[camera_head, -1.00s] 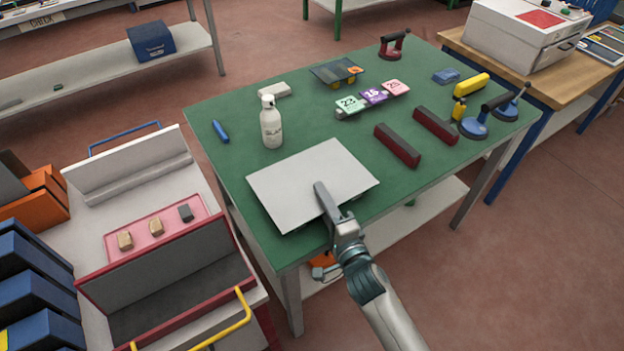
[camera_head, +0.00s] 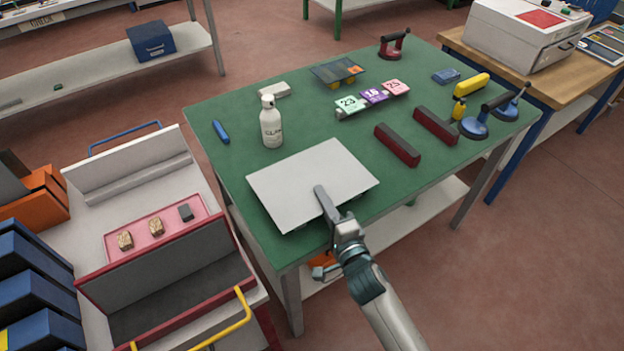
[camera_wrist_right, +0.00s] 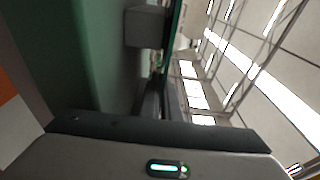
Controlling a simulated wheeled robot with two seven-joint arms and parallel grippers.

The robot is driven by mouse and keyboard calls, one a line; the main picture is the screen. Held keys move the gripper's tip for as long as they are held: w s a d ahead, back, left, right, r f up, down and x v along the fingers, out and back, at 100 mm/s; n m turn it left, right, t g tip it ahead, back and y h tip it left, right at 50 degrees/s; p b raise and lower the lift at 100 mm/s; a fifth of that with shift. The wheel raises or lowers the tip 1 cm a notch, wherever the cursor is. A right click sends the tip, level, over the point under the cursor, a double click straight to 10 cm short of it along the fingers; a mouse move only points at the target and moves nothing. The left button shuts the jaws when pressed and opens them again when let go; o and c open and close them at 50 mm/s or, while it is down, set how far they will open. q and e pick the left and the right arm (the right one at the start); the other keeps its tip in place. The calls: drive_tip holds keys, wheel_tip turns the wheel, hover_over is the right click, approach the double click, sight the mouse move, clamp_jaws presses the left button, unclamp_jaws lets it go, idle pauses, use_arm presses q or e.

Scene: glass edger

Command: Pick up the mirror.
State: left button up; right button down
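The mirror (camera_head: 300,180) is a flat, light grey rectangular plate near the front left of the green table, its front edge slightly raised off the top. My right gripper (camera_head: 327,204) is at the mirror's front edge, one finger lying over the upper face. The other finger is hidden below the plate in the head view. In the right wrist view the fingers (camera_wrist_right: 163,98) are close together on the plate's thin edge, seen edge-on, so the gripper looks shut on it. My left gripper is not in view.
A cart with a pink tray (camera_head: 113,243) stands at the left.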

sight(325, 187)
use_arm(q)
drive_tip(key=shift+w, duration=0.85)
use_arm(e)
drive_tip(key=shift+f, duration=0.1)
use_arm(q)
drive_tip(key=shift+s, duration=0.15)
use_arm(e)
drive_tip(key=shift+r, duration=0.75)
drive_tip(key=r, duration=0.3)
drive_tip(key=shift+s+d+r, duration=0.1)
drive_tip(key=shift+d, duration=0.2)
use_arm(q)
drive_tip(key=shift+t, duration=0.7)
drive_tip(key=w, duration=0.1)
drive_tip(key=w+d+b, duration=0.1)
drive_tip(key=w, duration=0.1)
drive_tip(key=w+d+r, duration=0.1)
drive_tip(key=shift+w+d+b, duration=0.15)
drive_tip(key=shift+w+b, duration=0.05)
drive_tip(key=shift+b, duration=0.1)
use_arm(e)
drive_tip(key=s+d+r, duration=0.5)
drive_tip(key=d+r, duration=0.1)
drive_tip(key=d, duration=0.3)
drive_tip(key=shift+s+d+r, duration=0.2)
drive_tip(key=shift+s+r, duration=0.1)
drive_tip(key=shift+r, duration=0.05)
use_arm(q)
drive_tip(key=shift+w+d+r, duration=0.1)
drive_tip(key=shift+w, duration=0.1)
